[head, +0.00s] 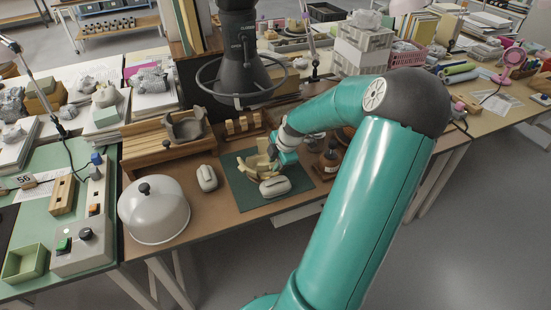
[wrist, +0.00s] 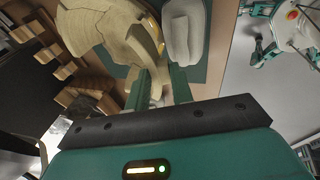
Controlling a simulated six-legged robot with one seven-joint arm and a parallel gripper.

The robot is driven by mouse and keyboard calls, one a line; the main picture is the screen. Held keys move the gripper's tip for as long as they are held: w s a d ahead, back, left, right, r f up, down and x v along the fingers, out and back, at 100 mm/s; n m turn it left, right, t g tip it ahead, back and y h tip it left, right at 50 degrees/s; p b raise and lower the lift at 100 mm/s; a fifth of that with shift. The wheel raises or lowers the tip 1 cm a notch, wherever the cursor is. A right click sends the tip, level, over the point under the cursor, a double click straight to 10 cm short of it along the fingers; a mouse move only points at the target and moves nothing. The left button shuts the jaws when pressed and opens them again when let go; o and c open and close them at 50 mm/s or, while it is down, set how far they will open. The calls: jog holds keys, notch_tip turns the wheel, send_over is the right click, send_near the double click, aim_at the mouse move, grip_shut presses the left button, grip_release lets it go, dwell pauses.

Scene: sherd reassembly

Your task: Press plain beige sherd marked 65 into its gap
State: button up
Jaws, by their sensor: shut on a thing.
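A broken beige vessel (head: 256,168) sits on a dark green mat (head: 240,195) in the middle of the bench. It fills the upper left of the wrist view (wrist: 95,25), with a yellowish broken edge on its right. My gripper (head: 280,152) is at the vessel's upper right side in the head view. In the wrist view its two green fingers (wrist: 163,78) reach to the vessel's edge and are shut on a beige piece. That piece is mostly hidden and hard to tell apart from the vessel. No number 65 is readable. I cannot tell whether the piece touches the gap.
A pale grey rounded object (head: 275,187) lies on the mat beside the vessel, and a similar one (head: 207,178) lies left of the mat. A white dome (head: 154,211), a wooden tray (head: 165,148) and a brown bottle (head: 330,158) stand around. A dark lamp-like fixture (head: 240,65) hangs behind.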

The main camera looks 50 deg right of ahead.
aim_at(276, 178)
jog(key=shift+f, duration=1.6)
jog(key=shift+s, duration=0.1)
jog(key=shift+f, duration=0.4)
dwell(1.0)
jog(key=o, duration=0.9)
jog(key=shift+s+f, duration=0.1)
